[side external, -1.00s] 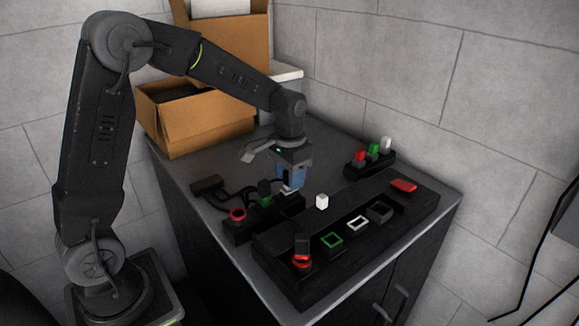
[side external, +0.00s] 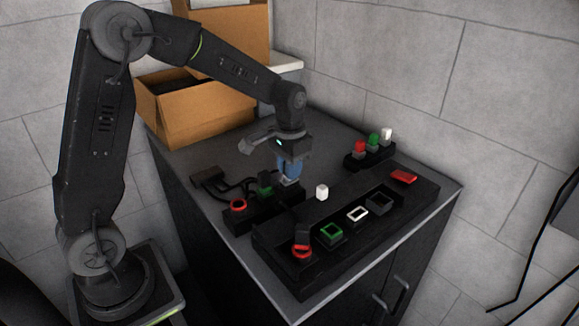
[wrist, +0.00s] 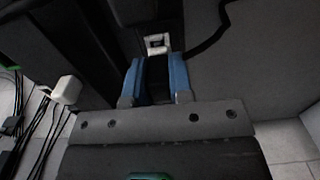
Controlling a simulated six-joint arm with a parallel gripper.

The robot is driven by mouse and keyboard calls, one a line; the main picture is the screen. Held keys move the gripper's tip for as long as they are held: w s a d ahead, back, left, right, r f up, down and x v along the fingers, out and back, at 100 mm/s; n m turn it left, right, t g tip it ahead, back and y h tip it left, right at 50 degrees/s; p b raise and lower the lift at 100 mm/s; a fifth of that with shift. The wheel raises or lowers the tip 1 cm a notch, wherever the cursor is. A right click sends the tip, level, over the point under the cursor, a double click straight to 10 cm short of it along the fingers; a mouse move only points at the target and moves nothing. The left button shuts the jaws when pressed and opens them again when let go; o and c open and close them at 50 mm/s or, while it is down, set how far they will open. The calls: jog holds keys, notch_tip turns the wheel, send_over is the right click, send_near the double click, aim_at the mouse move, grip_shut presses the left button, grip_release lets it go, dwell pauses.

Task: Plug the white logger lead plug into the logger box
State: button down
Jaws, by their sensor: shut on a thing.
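My gripper (side external: 289,180) points down with its blue fingers shut on a dark plug (wrist: 156,76), taken as the white logger lead plug. A white frame (wrist: 157,41) shows just past the fingertips in the wrist view; I cannot tell whether it belongs to the plug or a socket. In the side view the fingertips are at the right end of a small black block with a red ring (side external: 238,205) and a green-marked plug (side external: 265,190). The long black box (side external: 275,254), probably the logger box, has a green frame (side external: 331,233) and a white frame (side external: 357,214).
A dark plug stands in the long box's red ring (side external: 302,251). A white block (side external: 322,192) and a red switch (side external: 403,177) are nearby. A rack (side external: 370,160) holds red, green and white pieces. Dark cables (side external: 232,190) lie left. A cardboard box (side external: 200,115) stands behind.

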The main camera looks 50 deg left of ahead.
jog(key=shift+r, duration=0.7)
dwell(0.4)
jog(key=shift+r, duration=2.1)
jog(key=shift+r, duration=0.45)
notch_tip(320, 180, up, 8)
jog(key=w+d, duration=0.2)
jog(key=d, duration=0.7)
jog(key=w+d, duration=0.2)
jog(key=d, duration=0.7)
jog(key=shift+f, duration=5.45)
jog(key=shift+f, duration=1.05)
